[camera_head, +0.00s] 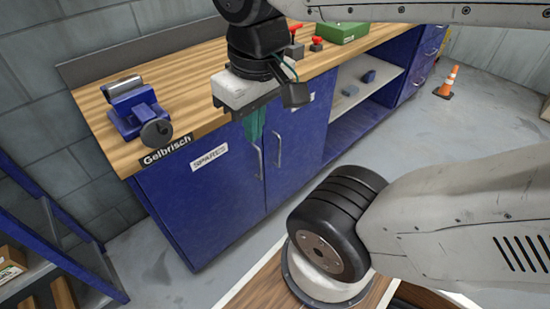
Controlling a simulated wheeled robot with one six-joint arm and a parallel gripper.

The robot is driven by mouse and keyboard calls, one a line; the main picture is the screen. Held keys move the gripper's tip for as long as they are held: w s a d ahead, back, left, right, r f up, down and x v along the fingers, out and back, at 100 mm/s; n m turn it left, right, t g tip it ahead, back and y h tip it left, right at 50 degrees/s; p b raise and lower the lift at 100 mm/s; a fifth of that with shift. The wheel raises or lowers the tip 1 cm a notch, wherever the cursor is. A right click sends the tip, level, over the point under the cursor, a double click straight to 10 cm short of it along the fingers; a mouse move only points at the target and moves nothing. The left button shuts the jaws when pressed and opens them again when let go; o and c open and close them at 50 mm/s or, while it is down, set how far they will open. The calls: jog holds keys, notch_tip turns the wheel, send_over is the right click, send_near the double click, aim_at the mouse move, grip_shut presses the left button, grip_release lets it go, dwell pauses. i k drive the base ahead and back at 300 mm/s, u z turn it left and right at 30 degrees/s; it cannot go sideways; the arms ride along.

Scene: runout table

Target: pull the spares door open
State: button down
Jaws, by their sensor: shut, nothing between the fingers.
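The blue spares door (205,210) is on the left of the workbench front, with a white label (209,157) reading SPARES. It looks closed, flush with the cabinet front. Its thin, upright metal handle (261,165) is near its right edge. My gripper (254,137) points down in front of the bench edge, its teal fingers shut and empty. The fingertips appear just above the top of the handle in the picture; I cannot tell whether they touch it. The gripper body hides part of the bench edge and the door's upper right.
A second blue door with its own handle (278,150) adjoins on the right. A blue vise (137,108), red-knobbed parts and a green box (341,32) stand on the wooden bench top. An orange cone (448,82) stands far right. A blue rack (50,235) is at left. Floor before the doors is clear.

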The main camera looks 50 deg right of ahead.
aim_at(208, 192)
jog(key=z, duration=1.55)
jog(key=k, duration=0.4)
jog(key=u, duration=0.8)
